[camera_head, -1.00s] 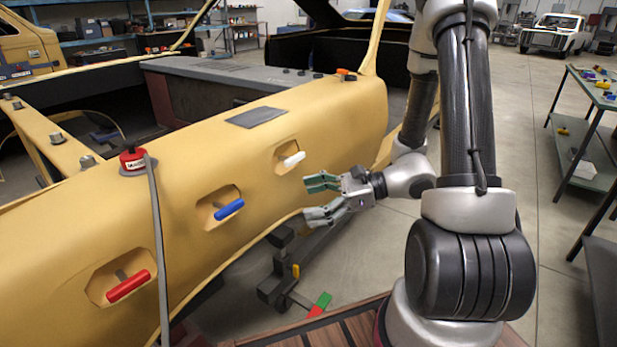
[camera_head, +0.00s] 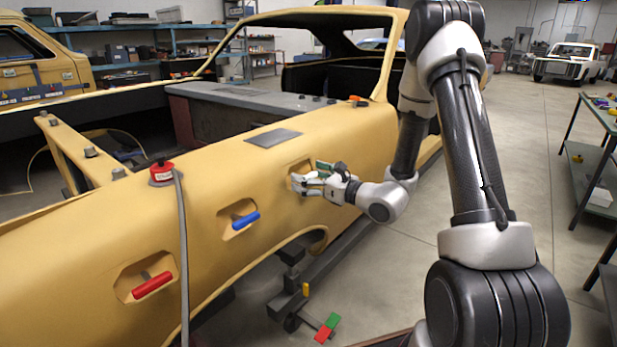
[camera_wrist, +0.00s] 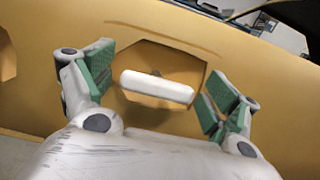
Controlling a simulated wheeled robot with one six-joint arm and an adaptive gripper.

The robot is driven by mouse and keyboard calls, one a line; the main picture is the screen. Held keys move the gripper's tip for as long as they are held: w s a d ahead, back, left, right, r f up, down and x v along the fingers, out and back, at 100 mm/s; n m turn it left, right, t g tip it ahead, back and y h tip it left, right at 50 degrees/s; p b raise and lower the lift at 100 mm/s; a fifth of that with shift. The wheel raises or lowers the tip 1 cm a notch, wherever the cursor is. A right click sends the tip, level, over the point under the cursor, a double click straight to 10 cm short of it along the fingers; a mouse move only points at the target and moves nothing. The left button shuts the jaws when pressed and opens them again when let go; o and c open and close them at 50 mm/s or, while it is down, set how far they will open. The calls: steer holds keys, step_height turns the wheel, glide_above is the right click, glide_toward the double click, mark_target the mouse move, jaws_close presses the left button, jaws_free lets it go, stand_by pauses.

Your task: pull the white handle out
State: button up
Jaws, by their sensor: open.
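The white handle (camera_wrist: 157,88) sits in a recess of the yellow car body shell, between my open fingers in the wrist view. It appears slightly tilted there, with a finger on each side and visible gaps to both. My gripper (camera_wrist: 158,92) is open, its green pads (camera_wrist: 98,68) facing the recess. In the head view my gripper (camera_head: 315,180) is at the rightmost recess and largely hides the white handle.
The yellow shell (camera_head: 350,140) also has a blue handle (camera_head: 245,220) and a red handle (camera_head: 152,285) in recesses to the left. A red-topped device (camera_head: 161,172) with a grey strap sits on its upper edge. A workbench (camera_head: 600,150) stands at right; open floor lies between.

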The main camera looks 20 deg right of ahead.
steer(key=shift+w, duration=0.1)
steer(key=c, duration=1.5)
steer(key=shift+o, duration=0.2)
steer(key=shift+r+v, duration=0.2)
steer(key=shift+v, duration=0.95)
steer(key=o, duration=1.5)
steer(key=shift+c, duration=0.2)
steer(key=v, duration=1.2)
